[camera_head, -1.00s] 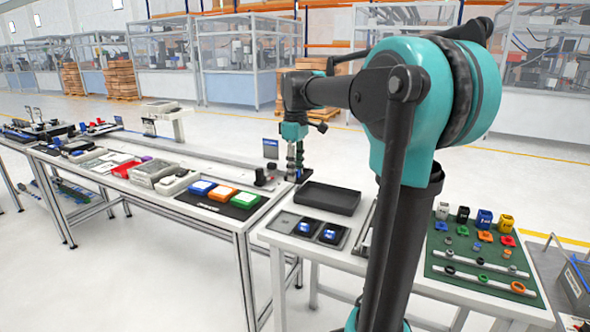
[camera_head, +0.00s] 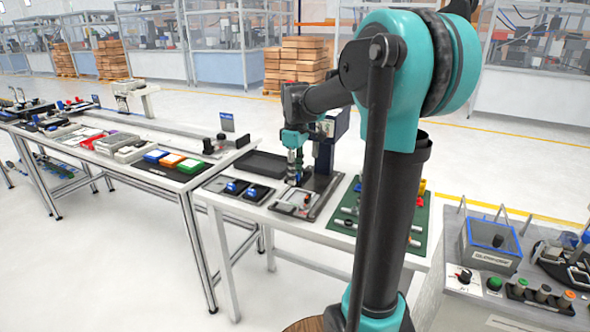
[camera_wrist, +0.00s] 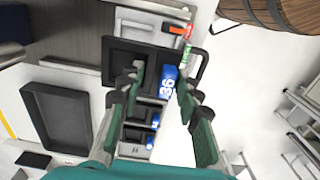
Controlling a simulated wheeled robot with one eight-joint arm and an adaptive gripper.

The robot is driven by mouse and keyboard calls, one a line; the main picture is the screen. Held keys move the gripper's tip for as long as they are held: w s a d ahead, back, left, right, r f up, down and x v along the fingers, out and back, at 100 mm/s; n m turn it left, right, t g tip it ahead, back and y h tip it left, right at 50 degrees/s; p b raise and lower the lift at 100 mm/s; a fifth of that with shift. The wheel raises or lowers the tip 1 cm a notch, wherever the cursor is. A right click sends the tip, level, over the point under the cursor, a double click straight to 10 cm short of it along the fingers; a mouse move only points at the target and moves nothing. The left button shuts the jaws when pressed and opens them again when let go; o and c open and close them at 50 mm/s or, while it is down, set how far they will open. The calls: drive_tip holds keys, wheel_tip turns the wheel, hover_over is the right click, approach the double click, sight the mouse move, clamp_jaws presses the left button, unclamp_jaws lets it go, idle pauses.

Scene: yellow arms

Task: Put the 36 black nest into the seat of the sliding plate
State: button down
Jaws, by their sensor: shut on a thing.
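My gripper (camera_head: 293,178) is over the small white table, low and in front of a dark upright fixture. In the wrist view my gripper (camera_wrist: 163,86) has its two green-grey fingers around a black nest (camera_wrist: 122,60) with a blue "36" label (camera_wrist: 167,84). The fingers hide part of the nest. A light grey plate (camera_head: 290,203), seemingly the sliding plate, lies on the fixture's dark base below my gripper. In the wrist view this plate (camera_wrist: 140,29) shows partly beyond the nest. Its seat is hidden, and I cannot tell whether the nest touches it.
Two black nests with blue labels (camera_head: 236,187) (camera_head: 257,193) lie left of the plate. An empty black tray (camera_head: 262,165) is behind them. The dark upright fixture (camera_head: 326,150) stands close to my gripper. A green mat (camera_head: 415,222) with small parts is at right.

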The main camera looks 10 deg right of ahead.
sight(296, 193)
drive_tip(key=shift+f, duration=3.45)
drive_tip(key=shift+f, duration=0.5)
drive_tip(key=c, duration=1)
unclamp_jaws()
drive_tip(key=shift+r, duration=0.1)
wheel_tip(296, 193, up, 12)
drive_tip(key=shift+f, duration=0.1)
